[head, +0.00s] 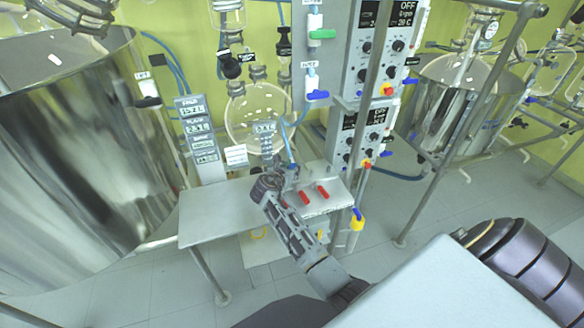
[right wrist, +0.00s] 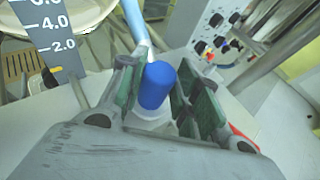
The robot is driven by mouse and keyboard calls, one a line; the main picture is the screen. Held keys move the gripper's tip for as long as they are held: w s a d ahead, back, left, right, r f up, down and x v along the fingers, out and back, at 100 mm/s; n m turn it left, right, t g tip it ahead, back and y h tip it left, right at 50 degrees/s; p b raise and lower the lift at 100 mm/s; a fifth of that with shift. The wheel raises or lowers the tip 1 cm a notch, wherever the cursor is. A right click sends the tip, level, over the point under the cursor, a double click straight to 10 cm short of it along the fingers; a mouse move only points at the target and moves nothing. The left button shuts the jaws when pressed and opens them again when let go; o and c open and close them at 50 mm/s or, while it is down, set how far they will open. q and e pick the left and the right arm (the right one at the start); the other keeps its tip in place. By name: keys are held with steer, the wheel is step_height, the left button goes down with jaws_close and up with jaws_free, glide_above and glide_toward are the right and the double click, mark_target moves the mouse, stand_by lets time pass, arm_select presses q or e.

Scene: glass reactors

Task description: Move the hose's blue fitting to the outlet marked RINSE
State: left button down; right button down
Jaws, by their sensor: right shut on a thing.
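The hose's blue fitting (right wrist: 157,84) is a short blue cylinder between the two finger pads of my right gripper (right wrist: 158,95) in the right wrist view. The gripper is shut on it. The light blue hose (right wrist: 137,22) runs up and away behind the fitting. In the head view my right gripper (head: 272,184) reaches over the grey bench, beside a small metal piece with red handles (head: 305,197). A pale part shows just below the fitting; I cannot tell whether they touch. I cannot read any label RINSE. My left gripper is not in view.
A grey bench top (head: 215,212) is clear at the left. A big steel vessel (head: 75,150) stands at the left. A round glass flask (head: 258,112) and a scale plate (right wrist: 46,35) stand behind the gripper. Control boxes (head: 362,75) and a metal post (head: 352,120) stand to the right.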

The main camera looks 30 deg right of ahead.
steer(key=shift+f, duration=0.1)
steer(key=shift+f, duration=0.25)
stand_by(0.5)
steer(key=c, duration=1)
jaws_free()
steer(key=shift+f, duration=0.1)
steer(key=shift+o, duration=0.2)
steer(key=shift+v, duration=6)
